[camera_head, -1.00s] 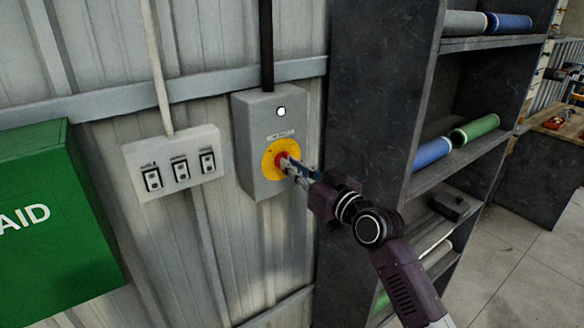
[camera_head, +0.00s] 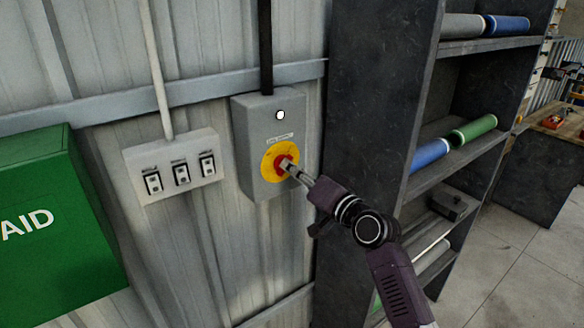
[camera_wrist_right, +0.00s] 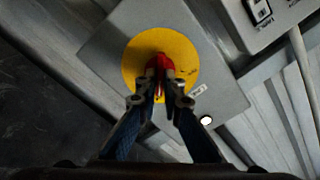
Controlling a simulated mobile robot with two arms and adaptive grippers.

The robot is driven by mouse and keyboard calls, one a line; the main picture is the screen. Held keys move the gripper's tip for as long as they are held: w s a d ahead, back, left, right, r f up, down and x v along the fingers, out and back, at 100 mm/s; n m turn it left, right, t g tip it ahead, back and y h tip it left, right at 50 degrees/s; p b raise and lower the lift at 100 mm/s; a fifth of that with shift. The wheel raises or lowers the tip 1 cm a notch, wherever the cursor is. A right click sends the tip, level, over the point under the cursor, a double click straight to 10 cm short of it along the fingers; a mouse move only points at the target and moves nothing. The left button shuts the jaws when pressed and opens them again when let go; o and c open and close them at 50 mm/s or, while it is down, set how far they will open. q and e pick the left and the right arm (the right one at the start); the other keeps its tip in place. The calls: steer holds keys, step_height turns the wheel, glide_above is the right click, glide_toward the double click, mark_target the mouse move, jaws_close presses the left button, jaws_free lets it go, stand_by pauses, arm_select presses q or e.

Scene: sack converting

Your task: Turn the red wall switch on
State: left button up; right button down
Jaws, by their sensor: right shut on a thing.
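The red wall switch (camera_head: 281,164) is a red knob on a yellow disc (camera_head: 271,173), on the front of a grey box (camera_head: 258,121) fixed to the wall. A white round lamp (camera_head: 280,115) sits above the disc. My right gripper (camera_head: 290,169) is at the knob, its arm coming from the lower right. In the right wrist view the two fingers (camera_wrist_right: 160,98) are closed on either side of the red knob (camera_wrist_right: 160,66), hiding part of it. The label between lamp and disc is too small to read. My left gripper is not in view.
A white panel with several switches (camera_head: 174,168) is left of the grey box. A green first-aid box (camera_head: 60,220) hangs further left. A dark shelf (camera_head: 375,110) with rolls stands close on the right. Floor (camera_head: 505,265) is clear at the lower right.

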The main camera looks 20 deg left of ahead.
stand_by(0.5)
steer(key=c, duration=2.1)
jaws_free()
steer(key=shift+d, duration=0.1)
steer(key=v, duration=1.2)
steer(key=shift+f, duration=0.1)
